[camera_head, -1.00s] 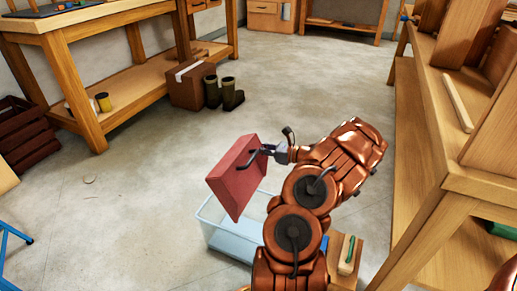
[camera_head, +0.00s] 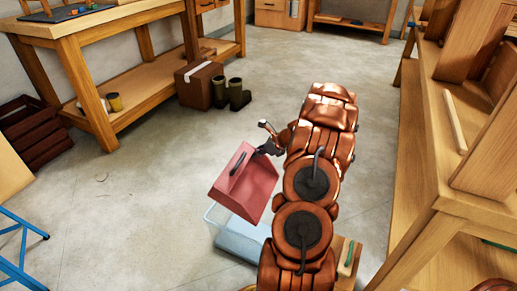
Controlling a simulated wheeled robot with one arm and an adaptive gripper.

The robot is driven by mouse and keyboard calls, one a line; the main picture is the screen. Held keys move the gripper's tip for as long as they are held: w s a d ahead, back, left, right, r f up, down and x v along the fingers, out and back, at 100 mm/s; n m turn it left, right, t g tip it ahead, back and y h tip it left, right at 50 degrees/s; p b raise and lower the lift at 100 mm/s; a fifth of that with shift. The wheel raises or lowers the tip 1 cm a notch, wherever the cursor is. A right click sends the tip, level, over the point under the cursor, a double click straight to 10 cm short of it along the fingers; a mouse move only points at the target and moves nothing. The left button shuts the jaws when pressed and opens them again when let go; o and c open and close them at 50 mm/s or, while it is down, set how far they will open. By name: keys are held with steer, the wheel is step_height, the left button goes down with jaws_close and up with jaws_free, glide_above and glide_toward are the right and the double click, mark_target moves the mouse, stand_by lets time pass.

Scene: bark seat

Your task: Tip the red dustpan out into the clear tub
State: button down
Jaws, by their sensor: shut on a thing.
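The red dustpan (camera_head: 246,186) hangs tilted in the air, its wide end lower and its black handle loop (camera_head: 238,158) at the upper side. My gripper (camera_head: 268,146) is shut on the dustpan at its upper right. The clear tub (camera_head: 212,221) stands on the floor below, with a pale blue-grey bottom (camera_head: 240,241). In the picture the dustpan's lower end overlaps the tub's far rim, and my arm covers the tub's right side. I cannot tell what is in the dustpan.
A blue-legged stand (camera_head: 20,245) is at lower left. Wooden shelving (camera_head: 415,190) borders the right. The middle floor is clear.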

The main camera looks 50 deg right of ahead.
mark_target(250, 146)
steer(key=w+g+h+p, duration=0.1)
steer(key=p, duration=0.1)
steer(key=r+g+h+p, duration=0.1)
steer(key=g, duration=0.1)
steer(key=shift+w+r+m+g+p, duration=0.3)
steer(key=shift+w+p, duration=0.05)
steer(key=shift+w+a+r+g+h+p, duration=0.2)
steer(key=shift+w+g+h+p, duration=0.1)
steer(key=shift+w+g+p, duration=0.25)
steer(key=shift+s, duration=0.1)
